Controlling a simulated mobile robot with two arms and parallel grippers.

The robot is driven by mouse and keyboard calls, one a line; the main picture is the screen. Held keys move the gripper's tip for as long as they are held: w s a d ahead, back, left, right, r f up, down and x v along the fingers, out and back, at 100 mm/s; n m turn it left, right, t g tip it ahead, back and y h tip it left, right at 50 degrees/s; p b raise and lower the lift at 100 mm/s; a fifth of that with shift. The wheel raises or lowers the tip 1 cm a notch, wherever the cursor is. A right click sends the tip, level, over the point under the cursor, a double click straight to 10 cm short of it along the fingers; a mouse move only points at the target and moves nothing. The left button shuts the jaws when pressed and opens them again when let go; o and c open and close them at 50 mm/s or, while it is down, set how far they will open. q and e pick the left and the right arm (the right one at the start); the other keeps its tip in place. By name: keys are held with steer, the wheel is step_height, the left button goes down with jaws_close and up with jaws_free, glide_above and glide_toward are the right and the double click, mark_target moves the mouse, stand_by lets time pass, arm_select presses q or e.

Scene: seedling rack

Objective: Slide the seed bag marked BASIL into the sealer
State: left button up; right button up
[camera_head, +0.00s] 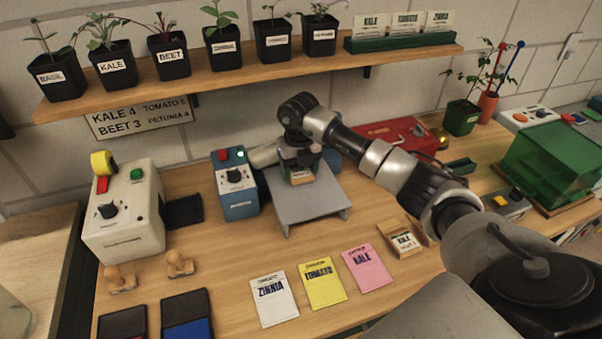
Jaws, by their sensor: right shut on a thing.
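My right gripper (301,156) reaches in from the right, points down over a grey platform (308,205), and is shut on a small brown bag (303,177). The bag's marking is too small to read, so I cannot confirm BASIL on it. The gripper hides its upper part. A blue control box (238,190) with a dial, a red button and a lit green lamp stands at the platform's left. A pale cylinder (264,156) sits between box and gripper. This may be the sealer; no readable label says so. My left gripper is not in view.
White ZINNIA (273,299), yellow TOMATO (322,283) and pink KALE (367,270) packets lie in front. A white machine (126,213) stands left. A potted-plant shelf (200,78) overhangs behind.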

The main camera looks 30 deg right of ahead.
steer(key=o, duration=1)
steer(key=r, duration=0.1)
steer(key=r+b, duration=0.1)
steer(key=r, duration=0.1)
steer(key=r+b, duration=0.1)
steer(key=shift+s+d+r, duration=0.15)
steer(key=shift+d, duration=0.1)
steer(key=s+d+r+b, duration=0.2)
steer(key=s+d+r, duration=0.3)
steer(key=s, duration=0.5)
steer(key=shift+r, duration=0.9)
steer(key=shift+d, duration=0.1)
